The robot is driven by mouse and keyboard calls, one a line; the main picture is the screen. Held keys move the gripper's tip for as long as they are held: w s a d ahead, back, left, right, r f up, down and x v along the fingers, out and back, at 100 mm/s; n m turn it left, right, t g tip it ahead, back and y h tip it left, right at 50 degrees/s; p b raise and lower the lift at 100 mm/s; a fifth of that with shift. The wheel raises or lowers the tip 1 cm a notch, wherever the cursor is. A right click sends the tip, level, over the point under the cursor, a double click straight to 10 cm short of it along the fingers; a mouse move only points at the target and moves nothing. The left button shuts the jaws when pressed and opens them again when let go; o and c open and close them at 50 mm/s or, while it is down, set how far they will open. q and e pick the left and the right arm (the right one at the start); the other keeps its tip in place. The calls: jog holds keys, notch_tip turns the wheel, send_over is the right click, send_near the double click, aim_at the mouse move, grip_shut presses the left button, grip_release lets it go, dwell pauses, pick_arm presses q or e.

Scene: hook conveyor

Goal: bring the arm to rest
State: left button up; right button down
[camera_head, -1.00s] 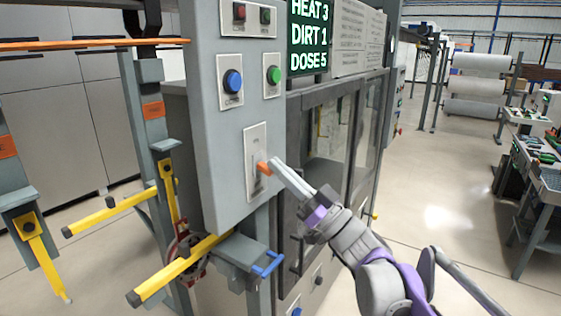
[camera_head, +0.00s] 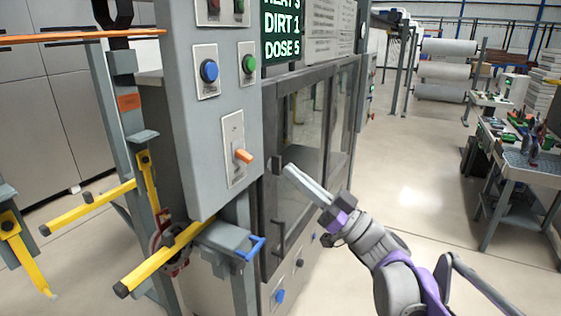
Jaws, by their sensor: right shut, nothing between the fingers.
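My right gripper (camera_head: 289,171) is shut and empty, its fingers pointing up and left in front of the dark-framed glass cabinet. My right arm comes in from the lower right. The orange lever (camera_head: 243,157) sits on its slotted plate on the grey control panel (camera_head: 200,125), to the left of my fingertips, with a clear gap between them. My left gripper is not in view.
The glass-doored cabinet (camera_head: 270,210) stands just behind my gripper. Yellow hook bars (camera_head: 165,258) and a blue-handled bracket (camera_head: 250,250) jut out at lower left. A workbench (camera_head: 520,172) stands at right. The floor between is open.

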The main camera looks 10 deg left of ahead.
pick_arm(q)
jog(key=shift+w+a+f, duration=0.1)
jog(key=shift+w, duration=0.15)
pick_arm(e)
jog(key=shift+w+d+f, duration=0.25)
jog(key=shift+f, duration=0.1)
jog(key=shift+s, duration=0.1)
jog(key=s+f+m+g+h, duration=0.1)
jog(key=s+f+m+h, duration=0.1)
jog(key=s+f+h, duration=0.35)
jog(key=s+d+f+m+g+h, duration=0.1)
jog(key=s+f+m+h, duration=0.15)
jog(key=f, duration=0.55)
jog(key=s+f+m+g+h, duration=0.1)
jog(key=s+f+m+h, duration=0.2)
jog(key=f, duration=0.4)
jog(key=s+d+f+m+h, duration=0.3)
jog(key=s+d+f+h, duration=0.3)
jog(key=d+f, duration=0.3)
jog(key=s+d+f+m+h, duration=0.3)
jog(key=s+d+f+h, duration=0.3)
jog(key=d, duration=0.5)
notch_tip(320, 180, down, 3)
jog(key=shift+s+d+r, duration=0.1)
jog(key=shift+s+d, duration=0.1)
jog(key=shift+d, duration=0.05)
